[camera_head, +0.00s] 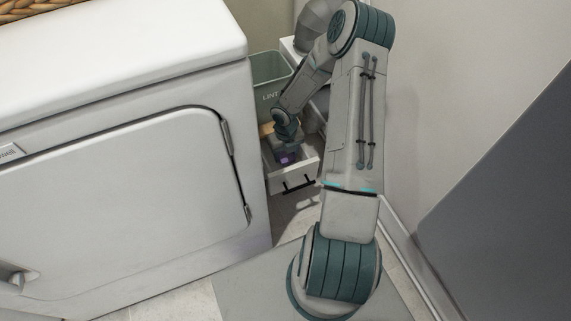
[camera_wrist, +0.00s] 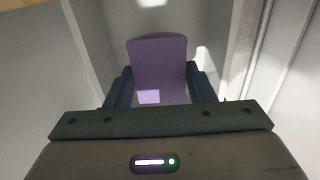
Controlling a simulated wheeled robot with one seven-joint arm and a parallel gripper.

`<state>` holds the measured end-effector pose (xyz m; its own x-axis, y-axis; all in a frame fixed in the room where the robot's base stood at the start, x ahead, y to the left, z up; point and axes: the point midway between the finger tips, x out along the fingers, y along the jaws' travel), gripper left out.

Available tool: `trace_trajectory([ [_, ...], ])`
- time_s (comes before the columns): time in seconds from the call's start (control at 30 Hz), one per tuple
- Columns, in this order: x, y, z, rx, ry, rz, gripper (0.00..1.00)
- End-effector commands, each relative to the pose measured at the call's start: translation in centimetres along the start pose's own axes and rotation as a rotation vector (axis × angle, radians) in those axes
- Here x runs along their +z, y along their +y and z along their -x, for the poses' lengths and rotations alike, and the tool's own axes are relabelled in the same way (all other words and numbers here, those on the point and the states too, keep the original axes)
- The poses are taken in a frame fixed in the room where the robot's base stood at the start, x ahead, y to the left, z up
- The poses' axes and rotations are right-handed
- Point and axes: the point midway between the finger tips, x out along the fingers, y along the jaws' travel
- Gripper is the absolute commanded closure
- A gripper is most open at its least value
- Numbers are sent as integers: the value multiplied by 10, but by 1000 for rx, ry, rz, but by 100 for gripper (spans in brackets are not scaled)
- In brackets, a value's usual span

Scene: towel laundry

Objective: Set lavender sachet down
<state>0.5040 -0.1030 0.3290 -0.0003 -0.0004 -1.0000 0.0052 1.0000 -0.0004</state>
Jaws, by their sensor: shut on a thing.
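The lavender sachet is a flat purple piece. In the wrist view the sachet (camera_wrist: 158,62) stands between the two dark fingers of my gripper (camera_wrist: 160,90), which is shut on it. In the head view the sachet (camera_head: 287,158) shows as a small purple patch below my gripper (camera_head: 288,146), inside the open white drawer (camera_head: 297,181). The wrist view shows pale drawer walls on both sides of the sachet. I cannot tell whether the sachet touches the drawer's bottom.
A white dryer (camera_head: 120,190) with a shut door stands close on the left. A grey-green bin marked LINT (camera_head: 268,72) is behind the drawer. A wall (camera_head: 470,90) is on the right. A wicker basket (camera_head: 25,8) sits on the dryer's top.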

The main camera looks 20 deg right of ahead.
Motion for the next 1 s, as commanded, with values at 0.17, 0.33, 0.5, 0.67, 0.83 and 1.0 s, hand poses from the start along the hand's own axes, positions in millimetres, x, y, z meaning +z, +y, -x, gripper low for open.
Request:
trace_trajectory([
  [0.17, 0, 1, -15, 1, 0, 3, 73],
  [0.33, 0, 1, -43, 0, 1, 1, 73],
  [0.5, 1, 1, -47, 1, -2, 2, 73],
  [0.67, 0, 1, -47, 1, -1, 2, 73],
  [0.83, 0, 1, -50, 0, -1, 2, 37],
  [1.0, 0, 1, -50, 0, -1, 2, 29],
])
